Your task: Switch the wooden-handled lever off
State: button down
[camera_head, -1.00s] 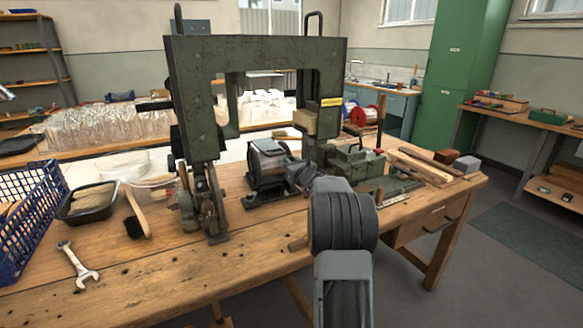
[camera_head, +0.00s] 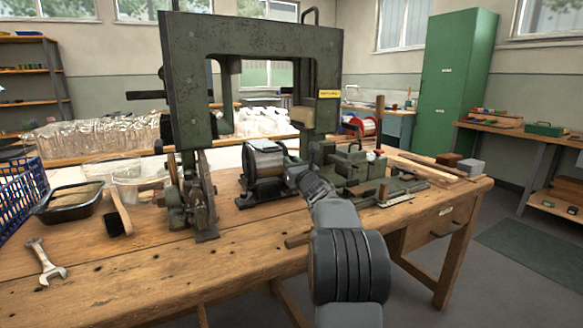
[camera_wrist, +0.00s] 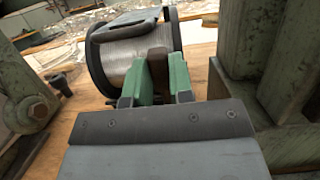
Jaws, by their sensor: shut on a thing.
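My gripper (camera_wrist: 160,82) has two green fingers, shut on a brown wooden handle (camera_wrist: 159,64) that stands between them. I take this as the lever's handle; its lower part and pivot are hidden by the gripper. A spool of grey wire (camera_wrist: 123,62) is right behind the fingers in the wrist view. In the head view my arm reaches over the bench to the green machine frame (camera_head: 250,30), just right of the wire spool (camera_head: 264,168). The handle and fingertips cannot be made out clearly there.
A green machine post (camera_wrist: 292,60) stands close on the right of the gripper, and a bolted green part (camera_wrist: 20,100) on the left. The wooden bench (camera_head: 130,275) holds a wrench (camera_head: 45,260), a brush (camera_head: 119,215) and a black tray (camera_head: 68,205). The bench's front left is mostly clear.

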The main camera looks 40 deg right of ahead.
jog(key=c, duration=1)
grip_release()
jog(key=s+a+r+p, duration=0.3)
jog(key=s+a+r, duration=0.3)
jog(key=s+r, duration=0.6)
jog(key=shift+s+r+p, duration=0.3)
jog(key=shift+r+p, duration=0.1)
jog(key=shift+r, duration=0.1)
jog(key=shift+a, duration=0.1)
